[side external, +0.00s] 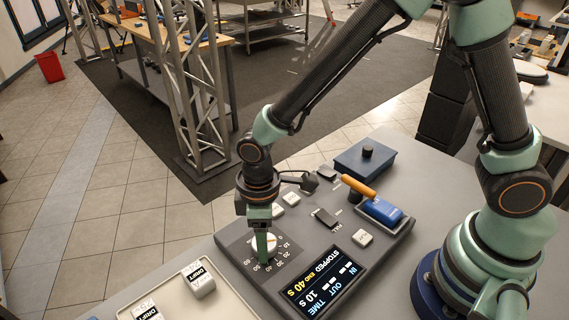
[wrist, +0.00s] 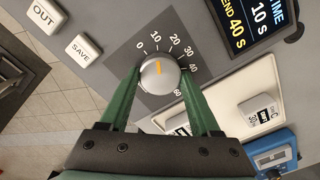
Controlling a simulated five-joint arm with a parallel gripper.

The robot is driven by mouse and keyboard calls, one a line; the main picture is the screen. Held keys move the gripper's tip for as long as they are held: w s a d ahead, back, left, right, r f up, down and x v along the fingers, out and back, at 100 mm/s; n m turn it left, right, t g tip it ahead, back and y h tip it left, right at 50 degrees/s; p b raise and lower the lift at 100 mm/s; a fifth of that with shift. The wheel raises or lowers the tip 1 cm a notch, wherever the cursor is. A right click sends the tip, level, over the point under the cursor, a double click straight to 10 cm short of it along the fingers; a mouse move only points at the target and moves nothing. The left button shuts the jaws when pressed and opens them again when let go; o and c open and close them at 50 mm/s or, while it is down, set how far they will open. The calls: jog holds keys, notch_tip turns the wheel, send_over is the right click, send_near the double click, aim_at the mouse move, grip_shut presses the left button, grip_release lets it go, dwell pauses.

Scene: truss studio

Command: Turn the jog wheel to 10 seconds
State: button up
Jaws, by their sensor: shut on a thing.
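The jog wheel (wrist: 160,82) is a round silver knob with an orange pointer line. In the wrist view the line points at the 10 mark on the dial scale (wrist: 190,54), printed from 0 to 60. My gripper (wrist: 160,70) has its two green fingers on opposite sides of the wheel, shut on it. In the side view my gripper (side external: 263,246) reaches down onto the dial and partly hides the wheel. The display (side external: 318,289) reads TIME 10 S, STOPPED and END 40 S, partly cut off in the wrist view (wrist: 258,22).
OUT (wrist: 44,17) and SAVE (wrist: 84,46) buttons sit beside the dial. A tray (side external: 232,304) with white labelled blocks (side external: 198,280) lies at the front left.

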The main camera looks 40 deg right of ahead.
jog(key=o, duration=1.4)
notch_tip(320, 180, up, 12)
jog(key=shift+r, duration=0.1)
jog(key=s+d+r+m+t, duration=0.1)
jog(key=d+r+m+t, duration=0.1)
jog(key=d, duration=0.4)
jog(key=s+d+r+m+t, duration=0.1)
jog(key=d+r+m, duration=0.2)
jog(key=d, duration=0.4)
jog(key=s+d+r+m+t, duration=0.1)
jog(key=d+r+m+t, duration=0.1)
jog(key=d, duration=0.5)
jog(key=shift+s+r+m+t, duration=0.15)
jog(key=shift+r+m, duration=0.25)
jog(key=shift+m, duration=0.3)
jog(key=shift+s+r+m+t, duration=0.15)
jog(key=shift+r+m, duration=0.25)
jog(key=shift+m, duration=0.3)
